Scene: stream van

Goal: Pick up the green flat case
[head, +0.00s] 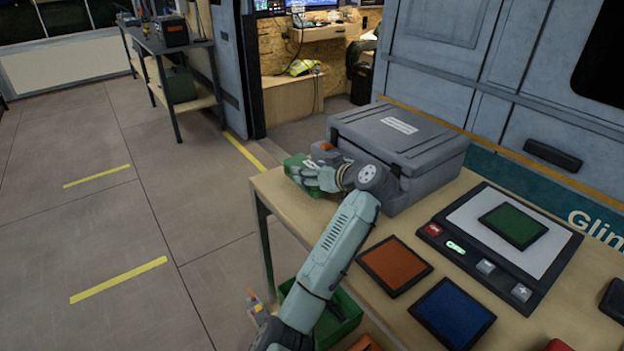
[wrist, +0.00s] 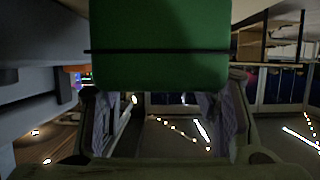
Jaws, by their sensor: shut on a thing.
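My gripper (head: 312,178) is at the far left corner of the workbench, next to the large grey case. It is shut on the green flat case (head: 293,161), which shows partly behind the fingers in the head view. In the wrist view the green flat case (wrist: 160,70) fills the upper middle, with a thin black band across it. Its lower edge lies between the two fingers (wrist: 165,120). Its top is cut off by the frame. I cannot tell whether it touches the bench.
The large grey case (head: 400,135) stands close right of my gripper. A green dark-edged square (head: 513,225) lies on a white-topped device (head: 475,212). Orange (head: 394,265) and blue (head: 452,310) squares lie nearer on the bench. A green bin (head: 345,318) is below. Floor at left is clear.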

